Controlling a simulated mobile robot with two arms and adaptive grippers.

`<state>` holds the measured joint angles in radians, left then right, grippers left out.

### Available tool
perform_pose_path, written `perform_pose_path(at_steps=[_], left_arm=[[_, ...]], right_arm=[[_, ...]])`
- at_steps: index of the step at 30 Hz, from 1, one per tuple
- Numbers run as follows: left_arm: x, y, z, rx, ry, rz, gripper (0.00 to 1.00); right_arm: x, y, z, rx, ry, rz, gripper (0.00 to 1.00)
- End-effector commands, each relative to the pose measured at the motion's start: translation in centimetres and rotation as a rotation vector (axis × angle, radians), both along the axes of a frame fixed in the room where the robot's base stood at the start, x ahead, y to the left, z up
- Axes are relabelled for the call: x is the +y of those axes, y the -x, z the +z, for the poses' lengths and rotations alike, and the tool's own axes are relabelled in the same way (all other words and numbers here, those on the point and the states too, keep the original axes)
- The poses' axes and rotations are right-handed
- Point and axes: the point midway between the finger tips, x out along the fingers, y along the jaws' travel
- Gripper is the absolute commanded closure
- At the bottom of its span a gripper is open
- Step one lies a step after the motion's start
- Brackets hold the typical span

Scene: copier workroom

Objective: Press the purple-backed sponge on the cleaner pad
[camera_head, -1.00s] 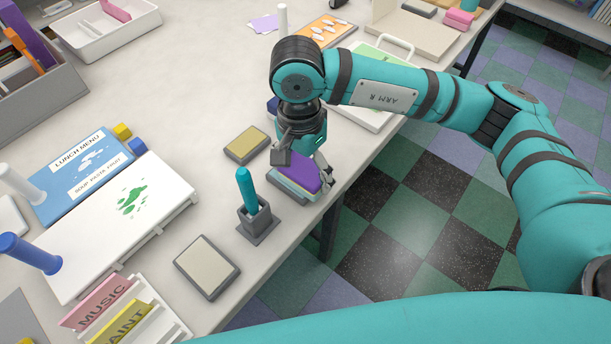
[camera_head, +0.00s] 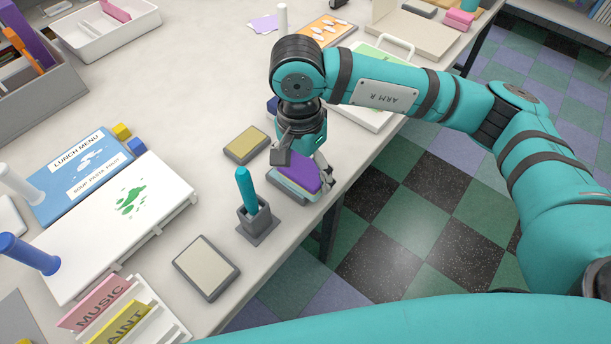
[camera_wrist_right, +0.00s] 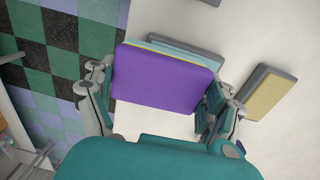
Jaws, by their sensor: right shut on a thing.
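The purple-backed sponge (camera_head: 305,171) is held flat, purple side up, between the fingers of my right gripper (camera_head: 303,165). In the right wrist view the sponge (camera_wrist_right: 165,80) sits between the two fingers, with a thin yellow layer along its far edge. Directly under it is a grey-framed pad with a light blue top (camera_wrist_right: 190,50), mostly covered by the sponge. The sponge looks very close to this pad; I cannot tell whether they touch. No label shows which pad is the cleaner pad. My left gripper is out of view.
A grey-framed yellow pad (camera_head: 247,145) lies left of the sponge, and a cream pad (camera_head: 206,267) lies nearer me. A grey holder (camera_head: 258,222) with a teal stick stands close in front. The table edge is just right of the sponge.

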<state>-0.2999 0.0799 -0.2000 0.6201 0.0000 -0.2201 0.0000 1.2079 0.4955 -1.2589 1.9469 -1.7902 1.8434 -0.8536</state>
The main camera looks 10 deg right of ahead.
Motion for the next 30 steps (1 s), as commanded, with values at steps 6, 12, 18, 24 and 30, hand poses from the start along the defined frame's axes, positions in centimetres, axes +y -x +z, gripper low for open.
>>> perform_pose_path(at_steps=[6,12,18,24,30], left_arm=[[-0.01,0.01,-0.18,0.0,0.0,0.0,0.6],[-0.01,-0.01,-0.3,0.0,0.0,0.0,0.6],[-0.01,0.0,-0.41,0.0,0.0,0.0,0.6],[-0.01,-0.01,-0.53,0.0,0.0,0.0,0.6],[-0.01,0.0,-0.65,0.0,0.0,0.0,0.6]], right_arm=[[0.01,0.0,-0.07,0.0,0.0,0.0,0.41],[0.01,0.02,-0.09,0.0,0.0,0.0,0.41],[0.02,0.01,-0.09,0.0,0.0,0.0,0.41],[0.02,0.01,-0.1,0.0,0.0,0.0,0.41],[0.02,0.01,-0.11,0.0,0.0,0.0,0.41]])
